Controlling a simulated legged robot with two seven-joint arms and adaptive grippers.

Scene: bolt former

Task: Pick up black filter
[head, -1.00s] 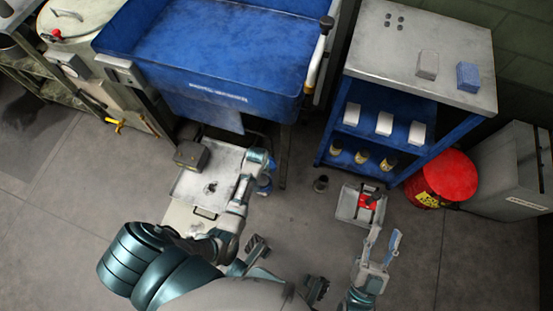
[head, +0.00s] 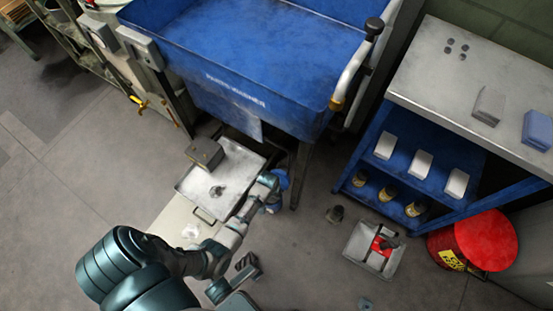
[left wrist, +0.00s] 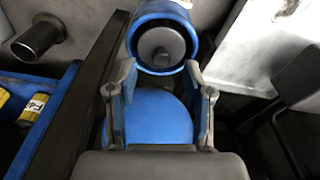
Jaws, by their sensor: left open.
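A dark, hollow cylinder (head: 335,214), which looks like the black filter, stands on the floor between the blue sink and the shelf cart. It also shows at the upper left of the left wrist view (left wrist: 38,38), apart from the fingers. My left gripper (left wrist: 160,76) is open. A blue round object with a grey centre (left wrist: 162,46) sits just beyond its fingertips, and a blue rounded surface shows between the fingers. I cannot tell whether they touch. In the head view my left arm reaches to the metal tray, its hand partly hidden. Only a possible fragment of my right gripper shows at the bottom edge.
A metal tray (head: 225,200) with a dark stain lies under the blue sink (head: 215,70). A small bin (head: 362,243) holds a red item (head: 381,245). The shelf cart (head: 440,92) holds white boxes and yellow-labelled cans. A red drum (head: 487,240) stands right. Floor between is clear.

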